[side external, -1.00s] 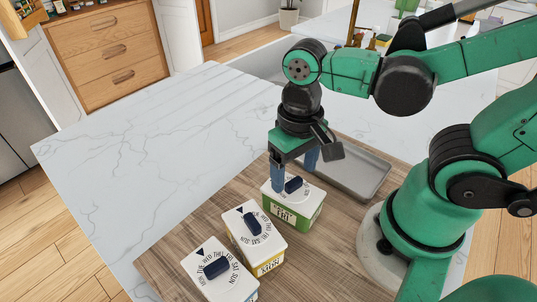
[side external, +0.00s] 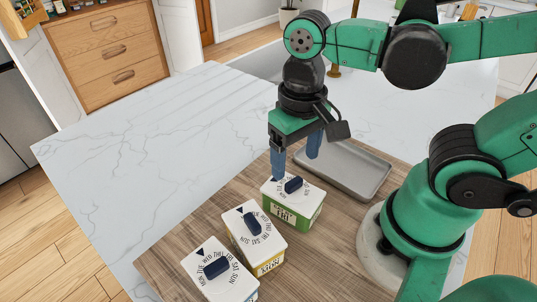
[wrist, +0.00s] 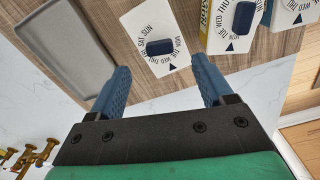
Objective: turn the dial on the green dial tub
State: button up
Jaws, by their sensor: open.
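The green dial tub (side external: 307,212) stands upright on the wooden board, the farthest back of a row of tubs. Its white lid bears day names and a dark blue dial (side external: 293,184). In the wrist view its lid (wrist: 138,27) and dial (wrist: 159,47) show beyond and between my fingertips. My gripper (side external: 296,163) is open and empty, fingers pointing down, just above and behind the lid, apart from the dial. It also shows in the wrist view (wrist: 161,72).
A yellow dial tub (side external: 268,262) stands beside the green one, with another white-lidded dial tub (side external: 220,277) nearer the front. A grey tray (side external: 345,172) lies behind the green tub. The marble counter (side external: 160,140) at left is clear.

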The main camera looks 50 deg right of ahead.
aim_at(294, 181)
jog(key=shift+f, duration=2.4)
grip_shut()
